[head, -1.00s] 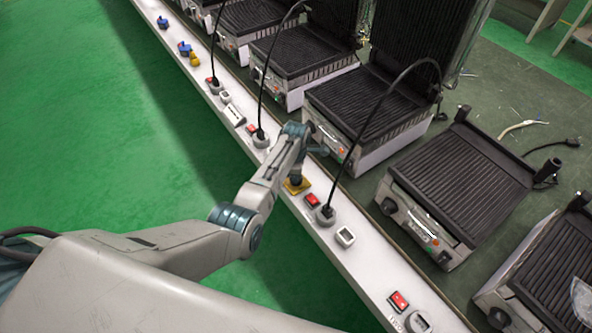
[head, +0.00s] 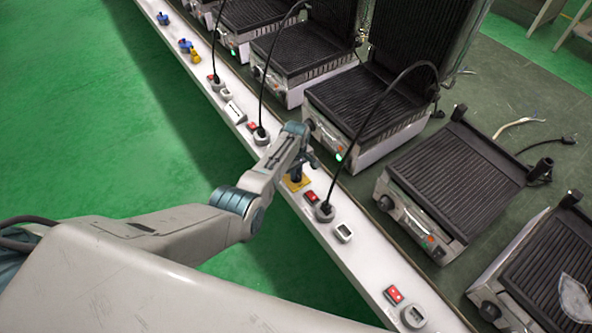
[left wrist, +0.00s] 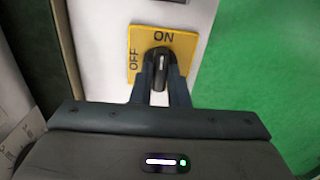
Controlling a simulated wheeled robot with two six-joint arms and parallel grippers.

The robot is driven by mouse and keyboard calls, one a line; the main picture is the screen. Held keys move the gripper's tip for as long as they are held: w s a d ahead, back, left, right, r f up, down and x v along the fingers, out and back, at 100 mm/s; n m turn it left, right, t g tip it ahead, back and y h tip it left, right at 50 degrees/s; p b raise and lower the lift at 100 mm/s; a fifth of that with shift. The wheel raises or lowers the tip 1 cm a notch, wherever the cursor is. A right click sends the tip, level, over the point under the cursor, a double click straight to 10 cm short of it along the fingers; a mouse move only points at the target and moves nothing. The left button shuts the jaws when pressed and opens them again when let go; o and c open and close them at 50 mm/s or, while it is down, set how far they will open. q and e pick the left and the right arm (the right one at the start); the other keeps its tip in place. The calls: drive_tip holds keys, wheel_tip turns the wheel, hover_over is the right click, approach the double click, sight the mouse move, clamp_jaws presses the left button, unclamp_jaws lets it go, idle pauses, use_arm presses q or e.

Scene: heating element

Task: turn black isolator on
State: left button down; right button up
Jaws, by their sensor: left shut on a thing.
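The black isolator (left wrist: 161,68) is a black knob on a yellow plate (left wrist: 138,40) marked ON and OFF in the left wrist view. Its white line stands upright in that view, toward the word ON; OFF is at the left. My left gripper (left wrist: 160,84) is shut on the knob, one finger on each side. In the head view my left gripper (head: 297,175) is over the yellow plate (head: 303,184) on the white rail, and the knob is mostly hidden. My right gripper is out of view.
The white rail (head: 338,256) carries red switches (head: 312,197), sockets and plugs with black cables. Several contact grills stand along the bench to its right; the grill (head: 372,112) beside my gripper shows a green light. Blue and yellow isolators (head: 186,47) are farther back. Green floor is clear at left.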

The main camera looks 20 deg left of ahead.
use_arm(q)
drive_tip(key=shift+m, duration=0.3)
idle(0.4)
drive_tip(key=c, duration=1.4)
unclamp_jaws()
wheel_tip(320, 180, up, 11)
drive_tip(key=shift+p, duration=0.35)
drive_tip(key=shift+f, duration=0.1)
